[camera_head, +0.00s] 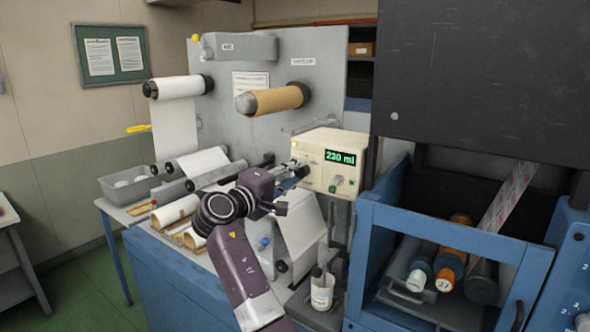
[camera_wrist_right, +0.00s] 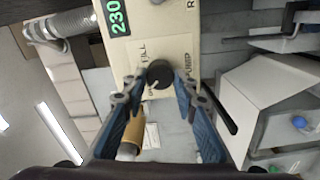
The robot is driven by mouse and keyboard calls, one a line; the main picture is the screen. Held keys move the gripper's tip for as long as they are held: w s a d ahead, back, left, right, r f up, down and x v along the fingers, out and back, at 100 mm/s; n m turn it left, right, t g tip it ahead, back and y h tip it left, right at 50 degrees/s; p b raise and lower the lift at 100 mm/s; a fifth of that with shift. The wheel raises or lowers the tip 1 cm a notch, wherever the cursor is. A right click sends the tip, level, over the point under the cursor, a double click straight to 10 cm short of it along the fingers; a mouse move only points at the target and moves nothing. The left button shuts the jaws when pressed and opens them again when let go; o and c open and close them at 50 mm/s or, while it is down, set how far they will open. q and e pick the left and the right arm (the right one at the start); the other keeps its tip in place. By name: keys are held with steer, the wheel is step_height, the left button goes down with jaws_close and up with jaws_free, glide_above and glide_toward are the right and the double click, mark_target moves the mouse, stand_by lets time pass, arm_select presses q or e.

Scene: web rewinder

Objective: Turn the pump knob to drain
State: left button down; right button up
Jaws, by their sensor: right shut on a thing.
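The cream pump box (camera_head: 322,150) has a green display (camera_head: 340,157) reading 230 ml. In the right wrist view, its face carries a round black pump knob (camera_wrist_right: 160,74) with printed labels around it; "FILL" is legible, while others are partly hidden. My right gripper (camera_head: 297,169) reaches the left part of the pump face. In the wrist view its two blue fingers stand on either side of the knob, shut on it. In the head view the gripper mostly hides this knob. The knob's exact pointer direction is hard to read. My left gripper is out of view.
A white bottle (camera_head: 322,291) stands below the pump. A brown roll (camera_head: 275,100) juts from the grey panel behind. The blue-framed machine (camera_head: 455,228) closes off the right side.

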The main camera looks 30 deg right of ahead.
steer(key=shift+n, duration=0.5)
steer(key=shift+f, duration=0.1)
steer(key=o, duration=1.2)
steer(key=shift+c, duration=0.2)
steer(key=shift+a, duration=0.1)
steer(key=v, duration=1.2)
